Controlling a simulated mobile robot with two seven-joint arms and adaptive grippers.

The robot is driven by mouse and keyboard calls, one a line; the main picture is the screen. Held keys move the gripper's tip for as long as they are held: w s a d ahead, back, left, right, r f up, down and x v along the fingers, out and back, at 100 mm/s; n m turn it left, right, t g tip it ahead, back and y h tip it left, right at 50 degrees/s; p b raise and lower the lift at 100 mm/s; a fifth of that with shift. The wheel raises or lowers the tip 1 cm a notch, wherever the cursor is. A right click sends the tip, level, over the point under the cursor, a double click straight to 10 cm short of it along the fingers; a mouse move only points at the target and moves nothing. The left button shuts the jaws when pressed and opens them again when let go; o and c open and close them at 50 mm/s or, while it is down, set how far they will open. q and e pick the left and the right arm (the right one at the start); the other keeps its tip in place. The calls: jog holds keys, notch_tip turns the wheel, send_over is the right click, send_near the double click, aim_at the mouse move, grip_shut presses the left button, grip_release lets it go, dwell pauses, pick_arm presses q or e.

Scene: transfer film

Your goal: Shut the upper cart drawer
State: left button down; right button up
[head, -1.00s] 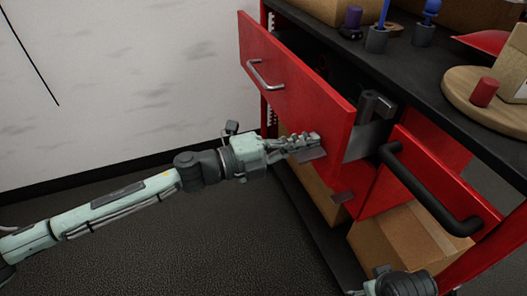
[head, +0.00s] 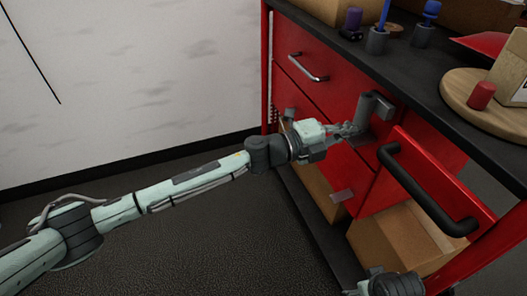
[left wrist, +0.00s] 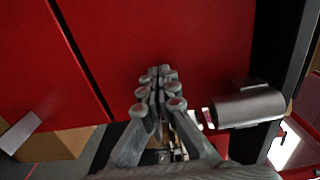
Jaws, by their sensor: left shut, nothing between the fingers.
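The upper cart drawer (head: 300,84) has a red front with a silver bar handle (head: 308,68). Its front now sits about level with the red front below it, under the dark cart top. My left gripper (head: 350,130) is shut and empty, with its fingertips at the red front near its right end, close to a grey bracket (head: 374,106). In the left wrist view, the shut fingers (left wrist: 160,88) point at the red front (left wrist: 170,35); whether they touch it I cannot tell. Part of my right arm shows at the bottom edge; its fingers are out of frame.
A red panel with a dark bar handle (head: 425,190) sticks out at the right. Cardboard boxes (head: 400,240) stand low in the cart. The dark cart top (head: 420,75) holds tools and a round wooden board (head: 462,92). The floor at left is clear.

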pick_arm(q)
jog(key=shift+d+r, duration=0.1)
jog(key=shift+r, duration=0.05)
dwell(0.3)
jog(key=v, duration=1.2)
jog(key=w+a+f+n+t+y, duration=0.4)
jog(key=w+a+n+t+y, duration=0.4)
jog(key=n, duration=0.6)
jog(key=s+a+f+n+g+y, duration=0.1)
jog(key=s+a+f+n+y, duration=0.15)
jog(key=a+f+n, duration=0.35)
jog(key=s+a+f+n+y, duration=0.2)
jog(key=a+f+n+y, duration=0.15)
jog(key=a+f, duration=0.4)
jog(key=s+a+f+n+g+y, duration=0.2)
jog(key=s+a+f, duration=0.5)
jog(key=s, duration=0.5)
jog(key=s+a+f+n+g+y, duration=0.2)
jog(key=s+a+f+n+g, duration=0.3)
jog(key=s+a, duration=0.5)
notch_tip(320, 180, down, 2)
jog(key=s+g, duration=0.2)
jog(key=shift+s+a+f+g+y, duration=0.2)
jog(key=shift+s+g+y, duration=0.1)
jog(key=shift+s, duration=0.1)
